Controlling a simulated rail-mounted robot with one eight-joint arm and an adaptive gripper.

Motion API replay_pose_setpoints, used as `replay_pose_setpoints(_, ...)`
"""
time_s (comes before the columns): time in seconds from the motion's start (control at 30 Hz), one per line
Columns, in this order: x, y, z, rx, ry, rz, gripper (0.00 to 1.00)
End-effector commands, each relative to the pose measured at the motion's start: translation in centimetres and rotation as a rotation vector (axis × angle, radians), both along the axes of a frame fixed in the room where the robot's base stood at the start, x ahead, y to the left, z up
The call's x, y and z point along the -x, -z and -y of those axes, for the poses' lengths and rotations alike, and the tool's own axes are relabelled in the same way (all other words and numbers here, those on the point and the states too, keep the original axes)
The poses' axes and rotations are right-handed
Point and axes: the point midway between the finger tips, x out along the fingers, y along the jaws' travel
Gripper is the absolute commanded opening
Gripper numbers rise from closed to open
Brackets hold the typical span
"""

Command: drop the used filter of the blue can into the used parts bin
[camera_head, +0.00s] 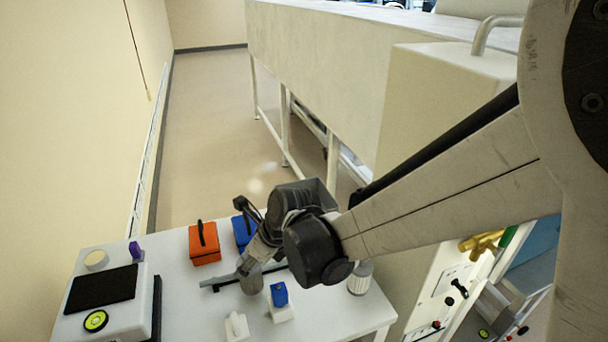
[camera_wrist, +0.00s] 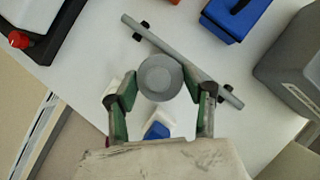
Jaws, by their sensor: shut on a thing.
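My gripper (camera_wrist: 161,88) is shut on a round grey cylinder (camera_wrist: 160,76), seen end-on between its green-sided fingers in the wrist view. In the head view this cylinder (camera_head: 251,283) hangs beneath the wrist, above or at the white table; the gap cannot be told. A blue box with a black handle (camera_wrist: 237,18) lies beyond the gripper and also shows partly behind my arm in the head view (camera_head: 241,236). A large grey bin (camera_wrist: 290,78) stands at the right of the wrist view. Its label cannot be read, and my arm covers much of that area in the head view.
A grey bar (camera_wrist: 205,78) lies close beside the cylinder. An orange box (camera_head: 204,244) stands at the table's back. A small blue block (camera_head: 279,293) sits on a white stand (camera_head: 281,314). A ribbed canister (camera_head: 359,279) is right; a white device (camera_head: 115,321) is left.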

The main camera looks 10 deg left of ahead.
Motion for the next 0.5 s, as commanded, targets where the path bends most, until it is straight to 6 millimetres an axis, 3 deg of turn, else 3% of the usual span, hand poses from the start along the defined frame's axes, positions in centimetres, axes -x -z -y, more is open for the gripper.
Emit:
replay_pose_setpoints(0.2,-0.1,2.0,0.0,0.0,0.0,0.0,0.02)
replay_pose_setpoints(0.5,0.0,2.1,0.0,0.0,0.0,0.0,0.02)
